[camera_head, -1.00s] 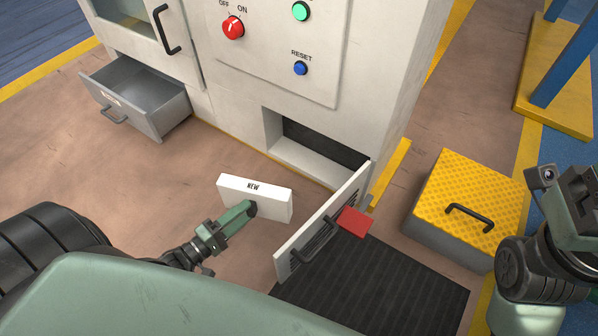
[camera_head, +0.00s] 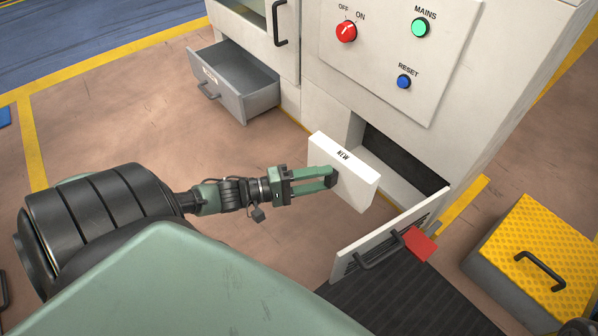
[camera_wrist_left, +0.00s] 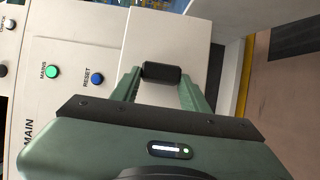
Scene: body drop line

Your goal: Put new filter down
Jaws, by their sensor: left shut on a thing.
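The new filter (camera_head: 350,182) is a white flat box marked NEW on its top edge. My left gripper (camera_head: 331,178) is shut on it and holds it upright in front of the cabinet's open low bay (camera_head: 400,160). In the left wrist view the white filter (camera_wrist_left: 165,35) fills the space ahead of the green fingers (camera_wrist_left: 161,74), with a dark grip piece between them. Whether the filter touches the floor cannot be told. My right gripper is not in view.
A vented white door (camera_head: 385,240) with a black handle stands open beside the bay, with a red piece (camera_head: 420,243) by it. A grey drawer (camera_head: 240,85) is pulled out at the left. A yellow-topped step (camera_head: 540,255) stands at the right. Brown floor is clear at left.

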